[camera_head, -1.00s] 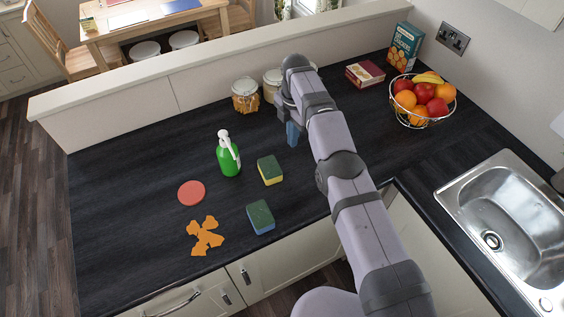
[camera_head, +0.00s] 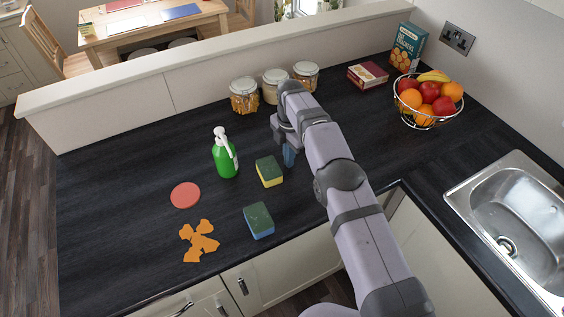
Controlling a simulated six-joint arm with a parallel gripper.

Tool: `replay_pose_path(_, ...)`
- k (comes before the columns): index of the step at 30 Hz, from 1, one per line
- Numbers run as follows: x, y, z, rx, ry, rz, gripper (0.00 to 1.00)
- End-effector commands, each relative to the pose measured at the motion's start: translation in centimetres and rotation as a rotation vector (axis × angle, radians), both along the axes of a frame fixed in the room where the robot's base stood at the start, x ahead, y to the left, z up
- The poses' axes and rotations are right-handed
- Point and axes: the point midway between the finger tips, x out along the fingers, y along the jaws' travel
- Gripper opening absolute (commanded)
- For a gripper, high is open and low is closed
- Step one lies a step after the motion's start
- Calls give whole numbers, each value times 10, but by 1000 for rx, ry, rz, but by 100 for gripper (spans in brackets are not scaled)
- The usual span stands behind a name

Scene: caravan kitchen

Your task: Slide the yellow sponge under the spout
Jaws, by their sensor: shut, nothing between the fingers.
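The yellow sponge (camera_head: 269,172), with a dark green top, lies flat on the dark worktop. A green spray bottle (camera_head: 225,160) with a white spray head and spout (camera_head: 221,136) stands upright to its left, with a gap of bare worktop between them. My gripper (camera_head: 289,157) has blue fingers, is shut and holds nothing. It is just right of the yellow sponge and slightly behind it; whether it touches the sponge or the worktop is unclear. My arm partly covers the gripper.
A blue sponge with a green top (camera_head: 259,220) lies in front of the yellow one. A red disc (camera_head: 185,195) and an orange flat shape (camera_head: 198,241) lie left. Jars (camera_head: 244,96) stand behind, a fruit basket (camera_head: 428,100) and sink (camera_head: 510,220) at right.

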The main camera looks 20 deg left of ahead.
Motion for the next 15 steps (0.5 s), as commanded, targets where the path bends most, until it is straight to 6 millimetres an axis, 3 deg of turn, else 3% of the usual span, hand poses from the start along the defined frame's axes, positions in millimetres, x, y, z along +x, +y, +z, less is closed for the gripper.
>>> replay_pose_path(15,-22,15,1,0,0,-1,0)
